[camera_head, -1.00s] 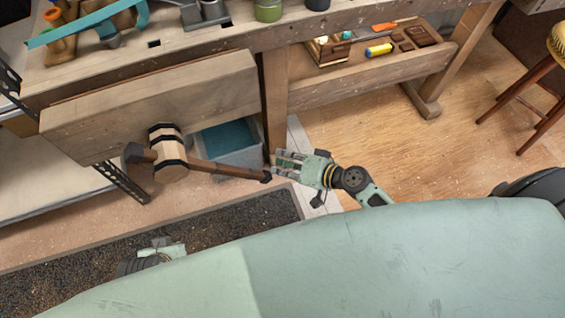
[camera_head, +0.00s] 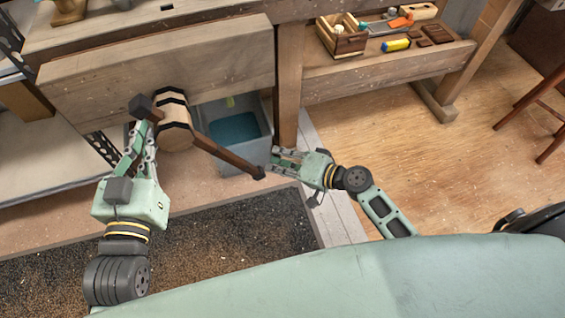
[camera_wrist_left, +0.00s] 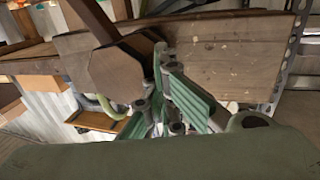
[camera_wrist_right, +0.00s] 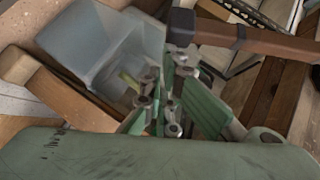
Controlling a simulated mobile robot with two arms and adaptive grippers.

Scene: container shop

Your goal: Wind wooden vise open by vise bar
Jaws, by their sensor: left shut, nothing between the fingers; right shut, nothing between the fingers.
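The wooden vise has a wide plank jaw (camera_head: 150,75) below the bench top. A banded octagonal wooden hub (camera_head: 176,132) stands out from it, and the brown vise bar (camera_head: 226,153) slants through it, down to the right. My left gripper (camera_head: 147,130) is shut and empty beside the bar's dark upper-left end (camera_head: 141,105); contact is unclear. My right gripper (camera_head: 272,160) is shut and empty close to the bar's lower-right end. In the left wrist view, the hub (camera_wrist_left: 125,68) is close to the fingers. In the right wrist view, the bar (camera_wrist_right: 255,40) crosses beyond the fingertips.
A grey bin (camera_head: 245,145) stands on the floor behind the bar. A bench leg (camera_head: 289,85) rises right of the jaw. A dark mat (camera_head: 240,230) lies below. The bench's lower shelf holds a wooden box (camera_head: 342,42) and tools. Open wooden floor lies at right.

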